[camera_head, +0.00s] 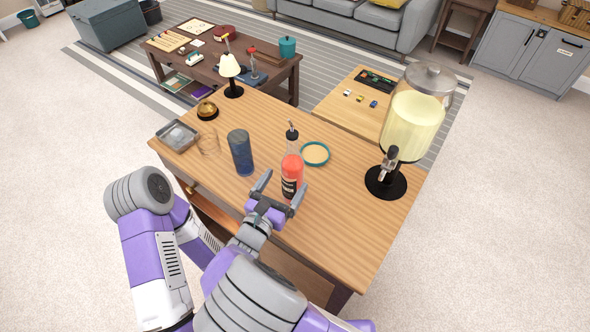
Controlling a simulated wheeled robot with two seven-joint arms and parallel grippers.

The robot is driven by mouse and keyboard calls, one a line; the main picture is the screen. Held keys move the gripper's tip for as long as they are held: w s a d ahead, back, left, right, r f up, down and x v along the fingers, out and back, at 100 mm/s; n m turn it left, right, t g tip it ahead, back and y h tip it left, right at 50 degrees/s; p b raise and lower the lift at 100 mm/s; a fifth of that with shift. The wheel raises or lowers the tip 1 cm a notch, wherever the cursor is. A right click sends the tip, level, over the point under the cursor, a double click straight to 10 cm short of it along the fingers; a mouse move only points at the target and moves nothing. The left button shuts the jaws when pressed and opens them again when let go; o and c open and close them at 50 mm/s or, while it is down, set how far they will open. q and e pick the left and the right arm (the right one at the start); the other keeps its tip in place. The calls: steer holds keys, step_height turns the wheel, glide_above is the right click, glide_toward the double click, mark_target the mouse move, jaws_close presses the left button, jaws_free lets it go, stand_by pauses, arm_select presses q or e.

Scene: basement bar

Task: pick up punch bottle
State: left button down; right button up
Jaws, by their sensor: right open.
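The punch bottle (291,168) stands upright on the wooden bar table (340,225). It holds red liquid, has a dark label low on its body and a dark pourer on top. My right gripper (286,179) is open at the near side of the bottle. One fingertip is left of the bottle and the other overlaps its lower right edge. I cannot tell how far the bottle is between the fingers. My left gripper is not in view; only arm links show at the left.
A blue glass (241,152) stands left of the bottle. A teal-rimmed round coaster (315,153) lies just behind right. A drink dispenser (411,120) stands at the right. The table's right front is clear.

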mark_target(296, 166)
steer(key=shift+w+d, duration=0.55)
steer(key=shift+w, duration=0.1)
steer(key=b+x, duration=0.2)
steer(key=x, duration=0.3)
steer(key=shift+r, duration=0.15)
steer(key=c, duration=1.7)
